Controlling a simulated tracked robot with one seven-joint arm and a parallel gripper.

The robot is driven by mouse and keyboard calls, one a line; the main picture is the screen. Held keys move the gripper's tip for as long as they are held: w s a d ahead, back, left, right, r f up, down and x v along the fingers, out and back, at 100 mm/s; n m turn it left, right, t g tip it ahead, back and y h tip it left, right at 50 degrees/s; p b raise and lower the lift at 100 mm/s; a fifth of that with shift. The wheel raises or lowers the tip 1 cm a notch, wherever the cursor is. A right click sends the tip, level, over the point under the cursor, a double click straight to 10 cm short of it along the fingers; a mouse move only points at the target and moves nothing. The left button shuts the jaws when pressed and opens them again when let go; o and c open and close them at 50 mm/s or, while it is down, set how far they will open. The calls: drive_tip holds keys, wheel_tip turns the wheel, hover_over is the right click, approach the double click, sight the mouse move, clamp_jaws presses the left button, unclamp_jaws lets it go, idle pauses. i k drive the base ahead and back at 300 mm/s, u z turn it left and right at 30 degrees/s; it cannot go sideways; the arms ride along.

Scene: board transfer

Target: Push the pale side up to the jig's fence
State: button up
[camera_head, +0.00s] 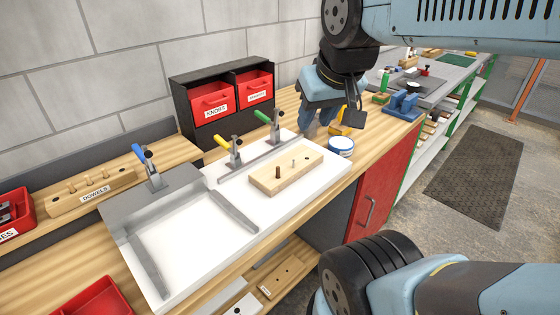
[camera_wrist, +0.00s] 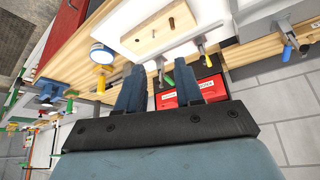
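The pale side, a light wooden board (camera_head: 268,181), lies flat on the white jig base (camera_head: 325,178) with a dark peg and a lighter peg standing in it. It also shows at the top of the wrist view (camera_wrist: 150,38). The jig's fence (camera_head: 262,157) is a grey-white bar behind the board, and a strip of white base shows between them. A yellow-handled clamp (camera_head: 233,149) and a green-handled clamp (camera_head: 272,127) stand at the fence. My gripper (camera_head: 318,130) is above the bench, beyond the jig's far right end. Its fingers (camera_wrist: 168,90) are apart with nothing between them.
A blue-and-white tin (camera_head: 341,147) stands close to the jig's right end, near a yellow object (camera_head: 340,129). A grey tray-like jig (camera_head: 180,185) with a blue-handled clamp is at left. A black rack with red bins (camera_head: 212,104) stands behind.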

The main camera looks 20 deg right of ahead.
sight(294, 163)
drive_tip(key=z, duration=1.1)
drive_tip(key=k, duration=1.6)
drive_tip(key=u, duration=1.2)
drive_tip(key=i, duration=1.05)
drive_tip(key=z, duration=0.05)
